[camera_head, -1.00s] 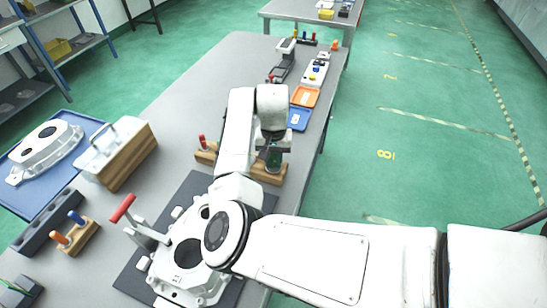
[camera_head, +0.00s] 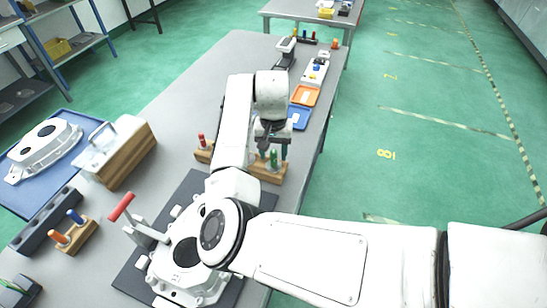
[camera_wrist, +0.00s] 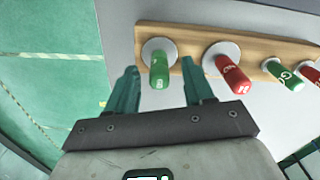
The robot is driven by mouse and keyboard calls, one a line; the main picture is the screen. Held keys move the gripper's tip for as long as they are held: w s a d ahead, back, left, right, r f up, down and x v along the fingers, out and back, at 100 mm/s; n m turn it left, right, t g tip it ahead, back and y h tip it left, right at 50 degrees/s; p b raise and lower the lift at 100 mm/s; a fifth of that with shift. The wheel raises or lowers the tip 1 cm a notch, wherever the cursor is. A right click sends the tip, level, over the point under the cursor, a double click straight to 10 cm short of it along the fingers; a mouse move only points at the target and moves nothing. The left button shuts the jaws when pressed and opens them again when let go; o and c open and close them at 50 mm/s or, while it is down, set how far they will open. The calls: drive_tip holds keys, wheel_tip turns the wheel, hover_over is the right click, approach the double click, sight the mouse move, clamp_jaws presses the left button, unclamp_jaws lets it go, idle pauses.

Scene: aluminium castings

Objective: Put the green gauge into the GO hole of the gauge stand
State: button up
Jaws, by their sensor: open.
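A green gauge (camera_wrist: 159,70) stands in a white-ringed hole at one end of the wooden gauge stand (camera_wrist: 196,41) in the wrist view. In the head view the green gauge (camera_head: 273,158) stands at the right end of the stand (camera_head: 266,177). I cannot read a hole label. My gripper (camera_wrist: 160,90) is open, with its teal fingers apart on either side of the green gauge's handle and visible gaps. My gripper (camera_head: 272,148) is above that end in the head view. A red gauge (camera_wrist: 233,76) stands in the neighbouring ringed hole.
Smaller green (camera_wrist: 284,76) and red (camera_wrist: 309,72) handles stand farther along the stand. A casting (camera_head: 183,262) with a red-handled clamp (camera_head: 122,207) lies nearer on a dark mat. Blue (camera_head: 298,118) and orange (camera_head: 305,96) trays lie beyond. The table's right edge is close.

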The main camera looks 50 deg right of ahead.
wheel_tip(320, 180, up, 8)
drive_tip(key=shift+f+b, duration=0.15)
drive_tip(key=shift+b, duration=0.3)
idle(0.3)
drive_tip(key=s+d+f+n+h, duration=0.35)
drive_tip(key=s+d+f, duration=0.2)
drive_tip(key=s, duration=0.45)
drive_tip(key=s+a+f+n+y, duration=0.1)
drive_tip(key=s+a+f+n, duration=0.2)
drive_tip(key=s+a+f, duration=0.2)
drive_tip(key=s+a+f+n+t+y, duration=0.1)
drive_tip(key=s+a+f+n, duration=0.3)
drive_tip(key=s+a, duration=0.7)
drive_tip(key=a+f+y, duration=0.1)
drive_tip(key=a+f, duration=0.1)
drive_tip(key=a, duration=0.2)
drive_tip(key=shift+s+a+f, duration=0.2)
drive_tip(key=shift+a+f, duration=0.05)
